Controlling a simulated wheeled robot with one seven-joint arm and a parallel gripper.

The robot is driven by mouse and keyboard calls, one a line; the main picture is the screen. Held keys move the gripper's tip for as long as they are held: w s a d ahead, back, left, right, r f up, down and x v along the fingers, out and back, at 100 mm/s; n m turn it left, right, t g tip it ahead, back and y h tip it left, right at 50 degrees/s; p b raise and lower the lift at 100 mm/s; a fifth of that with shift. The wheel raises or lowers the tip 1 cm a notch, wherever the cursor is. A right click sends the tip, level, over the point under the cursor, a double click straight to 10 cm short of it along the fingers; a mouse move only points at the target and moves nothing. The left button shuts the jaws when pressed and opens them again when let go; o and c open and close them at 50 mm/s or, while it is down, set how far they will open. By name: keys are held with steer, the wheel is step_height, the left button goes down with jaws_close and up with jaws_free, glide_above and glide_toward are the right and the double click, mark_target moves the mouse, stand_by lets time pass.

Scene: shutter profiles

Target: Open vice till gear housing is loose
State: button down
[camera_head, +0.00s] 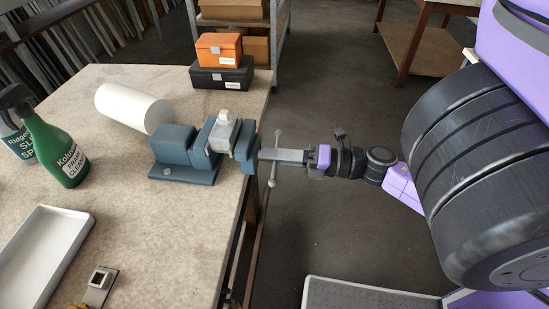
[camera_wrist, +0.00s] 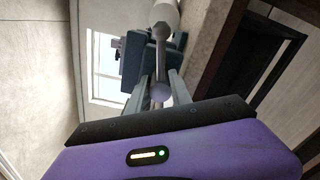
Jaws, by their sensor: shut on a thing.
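The blue-grey vice (camera_head: 178,147) is mounted at the right edge of the bench. The light grey gear housing (camera_head: 222,133) sits upright between its jaws; I cannot tell how tightly it is held. The vice's handle bar (camera_head: 272,182) has ball ends and hangs beyond the bench edge. My gripper (camera_head: 280,155) reaches in from the right and is shut on the handle bar. In the wrist view the bar (camera_wrist: 160,75) runs between my two fingers (camera_wrist: 160,92), one ball end facing the camera. The vice body (camera_wrist: 140,60) shows behind it.
A white roll (camera_head: 130,107) lies behind the vice. Orange (camera_head: 219,48) and black (camera_head: 222,76) boxes are stacked at the back. A green spray bottle (camera_head: 55,150) and a white tray (camera_head: 40,255) stand left. The floor right of the bench is mostly open.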

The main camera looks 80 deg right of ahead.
steer(key=n+b, duration=0.2)
steer(key=n, duration=0.2)
steer(key=shift+f+n, duration=0.1)
steer(key=shift+n, duration=0.2)
stand_by(0.3)
steer(key=shift+w, duration=0.1)
steer(key=c, duration=1.2)
jaws_free()
steer(key=shift+o, duration=0.2)
steer(key=s+b, duration=0.1)
steer(key=s, duration=0.6)
steer(key=shift+s+d, duration=0.25)
steer(key=shift+s, duration=0.15)
